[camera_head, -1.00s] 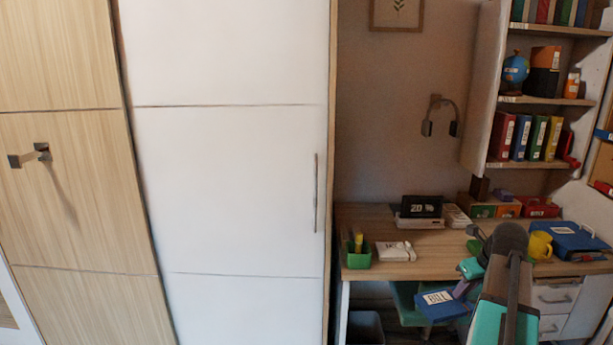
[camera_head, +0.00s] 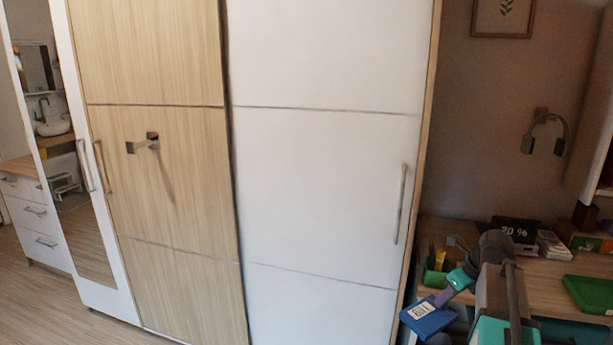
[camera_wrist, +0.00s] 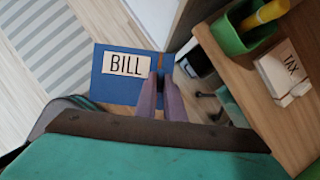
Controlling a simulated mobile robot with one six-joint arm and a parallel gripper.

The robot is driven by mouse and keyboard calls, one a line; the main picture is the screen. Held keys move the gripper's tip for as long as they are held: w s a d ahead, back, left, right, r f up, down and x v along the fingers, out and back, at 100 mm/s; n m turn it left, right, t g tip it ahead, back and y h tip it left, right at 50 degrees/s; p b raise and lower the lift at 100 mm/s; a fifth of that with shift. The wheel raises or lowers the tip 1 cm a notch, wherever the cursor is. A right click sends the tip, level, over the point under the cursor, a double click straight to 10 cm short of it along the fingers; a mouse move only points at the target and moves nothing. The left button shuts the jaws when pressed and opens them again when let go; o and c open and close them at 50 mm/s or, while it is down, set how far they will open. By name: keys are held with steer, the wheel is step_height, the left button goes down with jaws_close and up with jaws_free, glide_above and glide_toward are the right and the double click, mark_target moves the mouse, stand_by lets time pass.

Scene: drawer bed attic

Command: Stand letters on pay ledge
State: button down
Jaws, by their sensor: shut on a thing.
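A blue letter (camera_head: 430,317) with a white label hangs in my gripper (camera_head: 444,298), low in front of the desk. In the wrist view the letter (camera_wrist: 118,95) lies flat to the camera and its label reads BILL. The two purple fingers (camera_wrist: 161,98) are shut on its right part, near the edge. A white item marked TAX (camera_wrist: 283,74) lies on the desk in the wrist view. I cannot make out a pay ledge in either view.
The wooden desk (camera_head: 555,291) is at the right, with a green pen cup (camera_wrist: 238,30), a dark display (camera_head: 516,231) and a green folder (camera_head: 588,293). A tall white wardrobe door (camera_head: 322,180) fills the middle. Wooden floor (camera_head: 50,310) is clear at the lower left.

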steer(key=a+n+g+y+p, duration=0.1)
steer(key=a+n+g, duration=0.5)
steer(key=a+n, duration=1.4)
steer(key=a, duration=0.3)
steer(key=shift+s+a+r+g+y, duration=0.2)
steer(key=shift+s+a+g+y, duration=0.1)
steer(key=shift+a, duration=0.05)
steer(key=shift+d, duration=0.15)
steer(key=shift+d, duration=0.1)
